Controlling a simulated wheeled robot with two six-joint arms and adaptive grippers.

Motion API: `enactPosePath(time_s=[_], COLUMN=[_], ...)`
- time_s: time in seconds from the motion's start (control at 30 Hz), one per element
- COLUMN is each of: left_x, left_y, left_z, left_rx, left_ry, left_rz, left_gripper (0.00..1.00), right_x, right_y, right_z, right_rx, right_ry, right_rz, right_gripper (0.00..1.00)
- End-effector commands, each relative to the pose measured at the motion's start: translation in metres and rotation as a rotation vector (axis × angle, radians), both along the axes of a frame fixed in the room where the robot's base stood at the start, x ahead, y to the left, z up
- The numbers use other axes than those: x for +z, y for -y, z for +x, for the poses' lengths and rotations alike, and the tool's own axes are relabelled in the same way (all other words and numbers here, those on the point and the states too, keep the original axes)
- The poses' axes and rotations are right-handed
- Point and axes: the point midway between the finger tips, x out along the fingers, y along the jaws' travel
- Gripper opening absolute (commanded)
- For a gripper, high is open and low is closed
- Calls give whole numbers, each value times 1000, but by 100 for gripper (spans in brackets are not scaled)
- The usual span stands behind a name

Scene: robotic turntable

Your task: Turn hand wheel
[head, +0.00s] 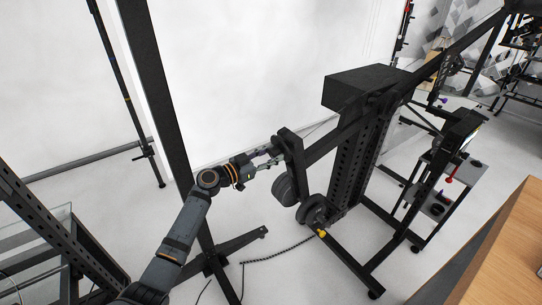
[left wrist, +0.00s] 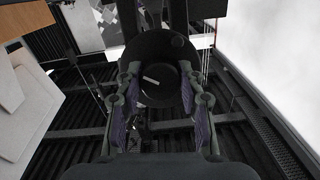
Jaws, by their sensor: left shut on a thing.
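A round black part (left wrist: 160,100), which looks like the hand wheel, sits between the two fingers of my left gripper (left wrist: 160,108) in the left wrist view. A small pale mark shows on its dark face. The fingers lie along its left and right sides, and the gripper is shut on it. In the head view my left gripper (head: 268,162) reaches right to the upper end of a black arm (head: 291,150) on the tall black machine. The wheel itself is hard to make out there. My right gripper is not in view.
Round dark discs (head: 285,190) hang low on the machine, beside a yellow knob (head: 322,233). A black upright post (head: 160,110) stands close behind my left arm. A wooden table top (head: 485,255) is at the lower right.

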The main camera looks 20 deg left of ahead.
Motion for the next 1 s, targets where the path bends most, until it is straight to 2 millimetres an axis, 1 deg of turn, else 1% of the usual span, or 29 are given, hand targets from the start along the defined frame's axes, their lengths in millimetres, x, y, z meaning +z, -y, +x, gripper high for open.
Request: enactPosePath(time_s=[0.17,0.37,0.5,0.7,1.0], left_x=[-4,-8,-8,-8,-5], left_y=[0,0,0,-1,-1], left_z=[0,0,0,0,0], left_rx=[-12,-45,-77,-123,-186], left_ry=[-28,-105,-179,-294,-448], left_rz=[-39,-138,-234,-380,-576], left_gripper=[7,7,7,7,7], right_x=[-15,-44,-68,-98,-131], right_y=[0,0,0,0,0], right_z=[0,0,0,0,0], right_rx=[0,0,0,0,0], right_ry=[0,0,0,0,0], right_rz=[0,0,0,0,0], right_gripper=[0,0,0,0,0])
